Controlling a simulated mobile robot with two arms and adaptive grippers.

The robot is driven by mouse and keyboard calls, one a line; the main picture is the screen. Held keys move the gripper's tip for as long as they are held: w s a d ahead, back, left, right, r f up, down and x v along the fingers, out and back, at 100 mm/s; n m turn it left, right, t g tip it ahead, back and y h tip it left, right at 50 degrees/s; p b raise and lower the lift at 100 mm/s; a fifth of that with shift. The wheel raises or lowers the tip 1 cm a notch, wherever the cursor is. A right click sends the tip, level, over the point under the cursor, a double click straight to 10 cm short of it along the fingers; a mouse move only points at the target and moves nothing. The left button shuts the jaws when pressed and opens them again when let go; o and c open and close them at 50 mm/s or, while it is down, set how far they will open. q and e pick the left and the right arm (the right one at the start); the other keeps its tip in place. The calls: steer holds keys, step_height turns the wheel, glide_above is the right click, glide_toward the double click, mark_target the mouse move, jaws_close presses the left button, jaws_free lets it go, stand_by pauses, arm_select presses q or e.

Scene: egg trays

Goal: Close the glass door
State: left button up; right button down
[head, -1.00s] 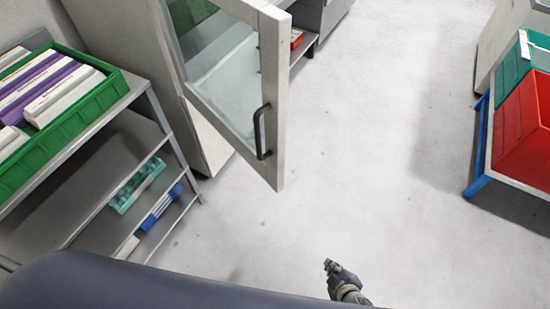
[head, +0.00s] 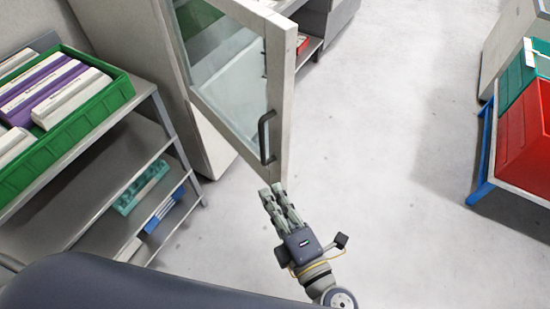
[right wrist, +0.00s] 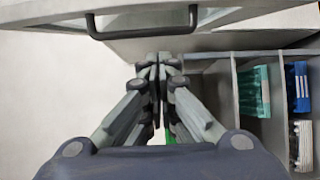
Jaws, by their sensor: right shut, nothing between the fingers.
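The glass door (head: 283,99) stands open in the head view, with a pale frame around a clear pane. Its dark handle (head: 264,137) is on the lower part near the free edge. My right gripper (head: 270,188) is shut and empty, just below the door's lower corner in the picture. In the right wrist view the shut fingers (right wrist: 158,70) point toward the door's edge, and the handle (right wrist: 143,36) crosses the top. I cannot tell whether the fingertips touch the door. My left gripper is not in view.
A shelf rack on the left carries a green bin (head: 97,107) with several boxes. A teal tray (head: 140,187) and a blue box (head: 164,209) sit lower. On the right, a red bin (head: 525,130) stands on a blue-framed stand (head: 482,165). The floor between is clear.

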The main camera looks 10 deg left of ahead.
mark_target(264, 154)
steer(key=w+p, duration=0.1)
steer(key=w, duration=0.1)
steer(key=w+a+p, duration=0.1)
steer(key=w, duration=0.2)
steer(key=w+a, duration=0.1)
steer(key=w, duration=0.1)
steer(key=shift+w+a+p, duration=0.15)
steer(key=shift+w+p, duration=0.2)
steer(key=shift+p, duration=0.05)
steer(key=shift+w+d, duration=0.45)
